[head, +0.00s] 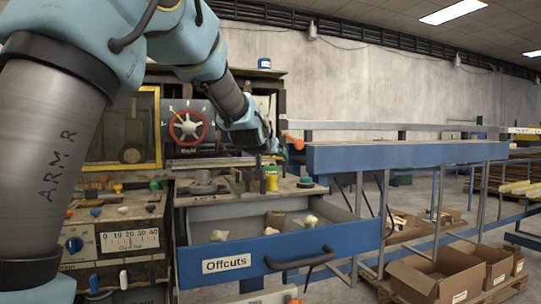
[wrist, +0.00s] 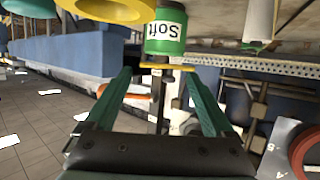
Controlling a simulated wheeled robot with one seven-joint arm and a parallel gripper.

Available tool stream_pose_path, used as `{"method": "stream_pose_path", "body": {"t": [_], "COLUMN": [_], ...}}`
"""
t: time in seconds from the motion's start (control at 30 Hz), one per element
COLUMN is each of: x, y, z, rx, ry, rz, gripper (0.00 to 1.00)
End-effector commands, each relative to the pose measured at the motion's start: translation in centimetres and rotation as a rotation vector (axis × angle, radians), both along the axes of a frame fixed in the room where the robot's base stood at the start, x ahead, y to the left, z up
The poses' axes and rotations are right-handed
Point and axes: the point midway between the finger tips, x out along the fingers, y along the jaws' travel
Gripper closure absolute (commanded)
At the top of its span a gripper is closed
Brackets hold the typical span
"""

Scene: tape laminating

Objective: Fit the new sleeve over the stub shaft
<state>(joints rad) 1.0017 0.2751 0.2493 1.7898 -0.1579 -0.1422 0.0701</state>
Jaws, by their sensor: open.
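My gripper shows in the wrist view (wrist: 158,74) with two green fingers spread apart. Nothing is clamped between them. That view is upside down. A green cylinder labelled "Soft" (wrist: 165,32) stands just beyond the fingertips, with a thin yellow-orange disc (wrist: 167,67) at its end. A dark rod (wrist: 156,104) shows between the fingers; I cannot tell whether it is the stub shaft. A yellow ring-shaped part (wrist: 105,8) is cut off at the top. In the head view a yellow cylinder (head: 272,182) stands on the bench close to my gripper. I cannot tell which part is the new sleeve.
An open drawer labelled "Offcuts" (head: 228,264) juts out below the bench and holds several pale pieces. A blue-topped rail (head: 405,153) runs right. Cardboard boxes (head: 440,277) sit low at the right.

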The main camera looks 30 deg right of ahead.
Motion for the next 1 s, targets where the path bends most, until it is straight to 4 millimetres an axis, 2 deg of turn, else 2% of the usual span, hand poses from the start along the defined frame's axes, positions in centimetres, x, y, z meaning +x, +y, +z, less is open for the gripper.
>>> {"method": "stream_pose_path", "body": {"t": [0.03,0.07,0.17,0.4,0.6,0.8,1.0], "x": [-0.4,-0.4,-0.5,-0.5,-0.5,-0.4,-0.4], "y": [0.1,0.1,0.1,0.2,0.3,0.4,0.4], "z": [-3.7,-3.4,-1.8,4.3,8.3,10.2,10.5], "rx": [0.050,0.048,0.041,0.017,0.003,-0.006,-0.007], "ry": [0.040,0.039,0.033,0.013,-0.001,-0.005,-0.006], "rz": [-0.003,-0.004,-0.004,-0.004,-0.002,0.000,0.001], "gripper": [0.12,0.12,0.12,0.12,0.12,0.12,0.12]}}
